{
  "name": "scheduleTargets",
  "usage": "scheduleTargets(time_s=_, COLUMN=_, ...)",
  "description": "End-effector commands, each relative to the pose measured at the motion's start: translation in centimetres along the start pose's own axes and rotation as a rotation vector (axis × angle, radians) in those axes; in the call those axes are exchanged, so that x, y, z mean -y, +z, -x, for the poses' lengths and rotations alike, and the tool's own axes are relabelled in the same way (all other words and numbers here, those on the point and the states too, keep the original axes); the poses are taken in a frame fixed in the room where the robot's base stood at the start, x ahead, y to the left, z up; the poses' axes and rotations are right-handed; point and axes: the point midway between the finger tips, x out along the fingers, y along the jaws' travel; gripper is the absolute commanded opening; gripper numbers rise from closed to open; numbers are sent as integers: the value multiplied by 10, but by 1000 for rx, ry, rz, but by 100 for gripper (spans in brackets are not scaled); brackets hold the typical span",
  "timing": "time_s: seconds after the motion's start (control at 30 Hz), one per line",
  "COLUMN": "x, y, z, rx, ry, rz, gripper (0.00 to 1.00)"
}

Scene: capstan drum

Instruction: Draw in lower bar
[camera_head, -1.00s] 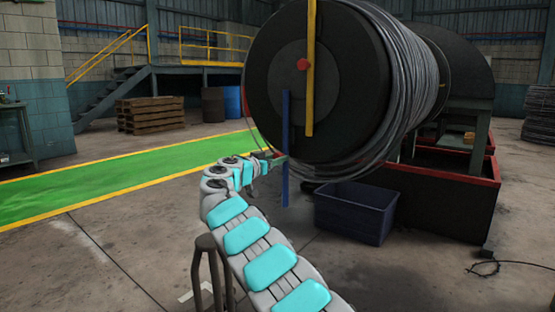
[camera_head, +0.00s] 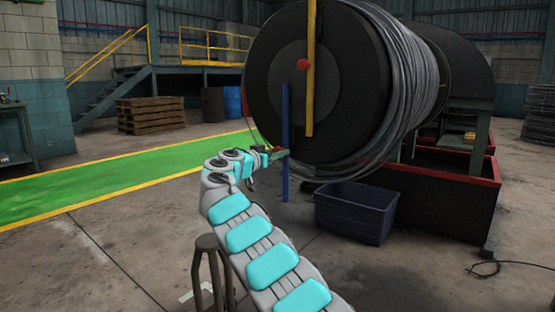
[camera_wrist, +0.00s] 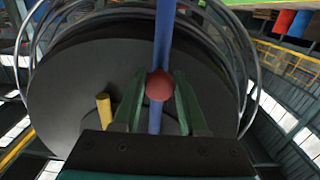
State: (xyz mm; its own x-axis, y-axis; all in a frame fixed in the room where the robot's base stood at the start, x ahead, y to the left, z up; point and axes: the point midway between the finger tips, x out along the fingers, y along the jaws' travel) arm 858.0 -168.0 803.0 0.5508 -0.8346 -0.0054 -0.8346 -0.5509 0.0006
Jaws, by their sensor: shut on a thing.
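The blue bar (camera_head: 286,183) stands upright in front of the lower left of the drum face (camera_head: 345,100). It is lower than the yellow bar (camera_head: 309,100), which carries a red knob (camera_head: 303,64). My gripper (camera_head: 280,154) is at the blue bar, below its middle. In the wrist view, the green fingers of my gripper (camera_wrist: 159,92) are closed on a red knob (camera_wrist: 159,85) on the blue bar (camera_wrist: 164,35). The drum face (camera_wrist: 70,80) lies behind it. A short yellow peg (camera_wrist: 103,108) shows left of the fingers.
Loose cable coils (camera_head: 410,85) wrap the drum and hang below it. A dark blue crate (camera_head: 355,215) stands on the floor under the drum. A red-edged base (camera_head: 440,190) is at right. The floor at left and the green walkway (camera_head: 110,175) are clear.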

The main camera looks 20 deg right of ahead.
Motion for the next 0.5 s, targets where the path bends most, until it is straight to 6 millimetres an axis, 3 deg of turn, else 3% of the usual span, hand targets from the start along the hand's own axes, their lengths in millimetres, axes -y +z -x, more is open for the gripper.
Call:
scheduleTargets(time_s=0.03, x=1, y=-18, z=2, rx=-10, ry=-5, rz=-8, gripper=0)
scheduleTargets(time_s=0.3, x=1, y=-88, z=2, rx=-12, ry=-6, rz=-7, gripper=0)
scheduleTargets(time_s=0.5, x=1, y=-131, z=2, rx=-11, ry=-5, rz=-5, gripper=0)
